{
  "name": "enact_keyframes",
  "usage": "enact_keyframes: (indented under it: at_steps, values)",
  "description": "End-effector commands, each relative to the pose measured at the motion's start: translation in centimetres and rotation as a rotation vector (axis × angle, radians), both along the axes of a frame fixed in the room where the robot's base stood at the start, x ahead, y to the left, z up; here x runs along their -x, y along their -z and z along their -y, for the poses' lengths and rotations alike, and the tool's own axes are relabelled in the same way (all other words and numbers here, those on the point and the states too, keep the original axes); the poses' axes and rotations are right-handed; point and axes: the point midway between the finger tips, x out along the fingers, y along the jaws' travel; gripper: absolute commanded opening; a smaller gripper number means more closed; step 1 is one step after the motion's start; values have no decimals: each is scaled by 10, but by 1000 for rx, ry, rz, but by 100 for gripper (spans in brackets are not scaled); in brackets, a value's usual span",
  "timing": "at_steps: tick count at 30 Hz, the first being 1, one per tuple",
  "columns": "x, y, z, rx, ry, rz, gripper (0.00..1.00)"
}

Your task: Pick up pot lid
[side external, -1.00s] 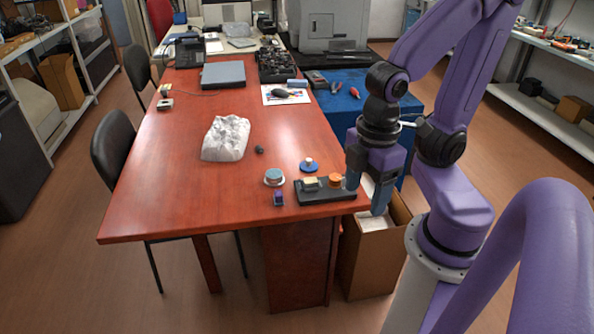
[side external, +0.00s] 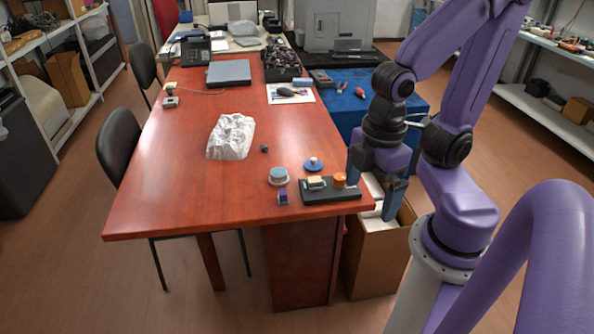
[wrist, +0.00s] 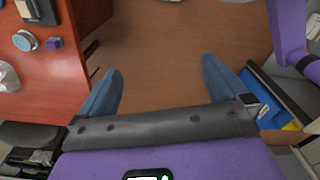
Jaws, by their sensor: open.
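The pot lid appears to be a small blue disc with a white knob (side external: 313,165), lying near the right edge of the red table in the side view. I cannot pick it out in the wrist view. My gripper (side external: 374,185) is open and empty, off the table's right edge, to the right of the disc and apart from it. In the wrist view both blue fingers of my gripper (wrist: 161,66) are spread, with only floor between them.
A black tray (side external: 348,194) with small items lies at the table's near right, by a light-blue round piece (side external: 278,176) and a small purple block (side external: 282,197). A crumpled white bag (side external: 231,137) lies further left. A cardboard box (side external: 376,265) stands below my gripper.

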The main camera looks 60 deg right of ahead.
Motion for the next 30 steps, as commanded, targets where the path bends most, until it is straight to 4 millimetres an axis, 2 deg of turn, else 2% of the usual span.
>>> enact_keyframes:
  at_steps: [5, 8, 13, 17, 23, 26, 30]
  values:
    - [-8, 0, -2, 3, 47, 5, 100]
    - [-29, 1, -6, 8, 168, 17, 100]
    - [-92, 5, -7, 20, 502, 53, 100]
    - [-143, 13, 4, 28, 771, 84, 100]
    - [-219, 30, 42, 37, 1178, 132, 100]
    - [-253, 42, 71, 40, 1380, 156, 100]
    - [-293, 61, 121, 45, 1661, 192, 100]
